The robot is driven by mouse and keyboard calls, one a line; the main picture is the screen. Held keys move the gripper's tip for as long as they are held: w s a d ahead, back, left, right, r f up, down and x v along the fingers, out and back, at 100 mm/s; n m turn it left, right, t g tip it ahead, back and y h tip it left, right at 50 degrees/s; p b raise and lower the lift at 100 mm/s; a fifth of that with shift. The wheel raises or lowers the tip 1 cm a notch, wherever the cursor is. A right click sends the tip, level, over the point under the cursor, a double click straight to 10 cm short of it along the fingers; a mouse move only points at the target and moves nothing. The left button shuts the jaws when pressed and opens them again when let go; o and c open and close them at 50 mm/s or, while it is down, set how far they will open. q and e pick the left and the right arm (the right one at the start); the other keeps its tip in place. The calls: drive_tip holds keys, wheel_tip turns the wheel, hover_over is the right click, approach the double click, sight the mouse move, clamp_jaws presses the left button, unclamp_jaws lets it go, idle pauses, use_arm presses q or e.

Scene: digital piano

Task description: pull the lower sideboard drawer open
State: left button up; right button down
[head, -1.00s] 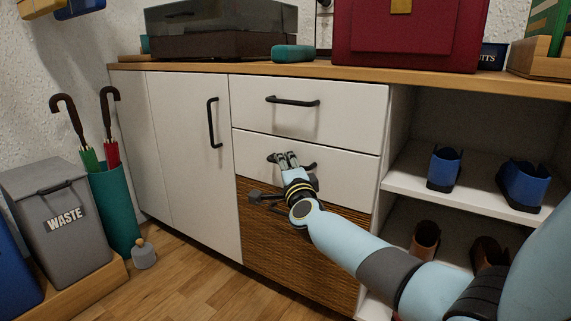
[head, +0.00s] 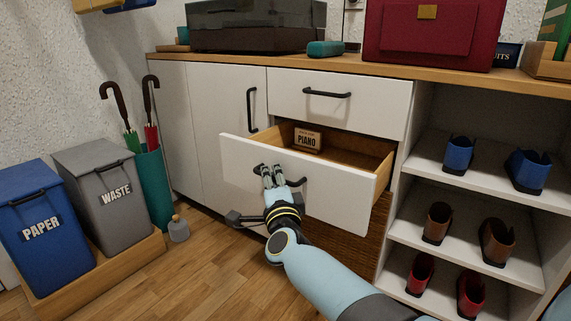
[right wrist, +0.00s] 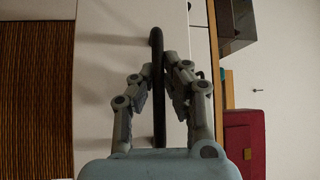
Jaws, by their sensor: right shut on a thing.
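The lower sideboard drawer (head: 335,196) has a white front and stands well out of the cabinet in the head view. A small box marked PIANO (head: 308,139) lies inside toward the back. Its black bar handle (head: 292,182) crosses the front, partly hidden by my right gripper (head: 272,176). The right gripper is shut on this handle. In the right wrist view the dark handle (right wrist: 157,90) runs between the two fingers of the right gripper (right wrist: 162,78). My left gripper is not in view.
The upper drawer (head: 340,98) is closed. Open shelves with several shoes (head: 459,155) are at the right. Waste (head: 105,195) and paper bins (head: 42,228), an umbrella stand (head: 153,188) and a small grey item (head: 179,230) stand at left.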

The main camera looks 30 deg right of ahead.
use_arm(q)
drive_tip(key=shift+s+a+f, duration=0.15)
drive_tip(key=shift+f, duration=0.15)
use_arm(e)
drive_tip(key=shift+s+a+f, duration=0.15)
drive_tip(key=shift+s+a, duration=0.15)
drive_tip(key=shift+a, duration=0.35)
drive_tip(key=shift+s+a+f, duration=0.1)
drive_tip(key=shift+s+a, duration=0.25)
drive_tip(key=shift+a, duration=0.3)
drive_tip(key=shift+s+a+f, duration=0.15)
drive_tip(key=shift+s+a, duration=0.15)
drive_tip(key=shift+a, duration=0.35)
drive_tip(key=c, duration=1.4)
unclamp_jaws()
drive_tip(key=shift+d, duration=0.1)
drive_tip(key=shift+w+r, duration=0.1)
drive_tip(key=shift+r, duration=0.1)
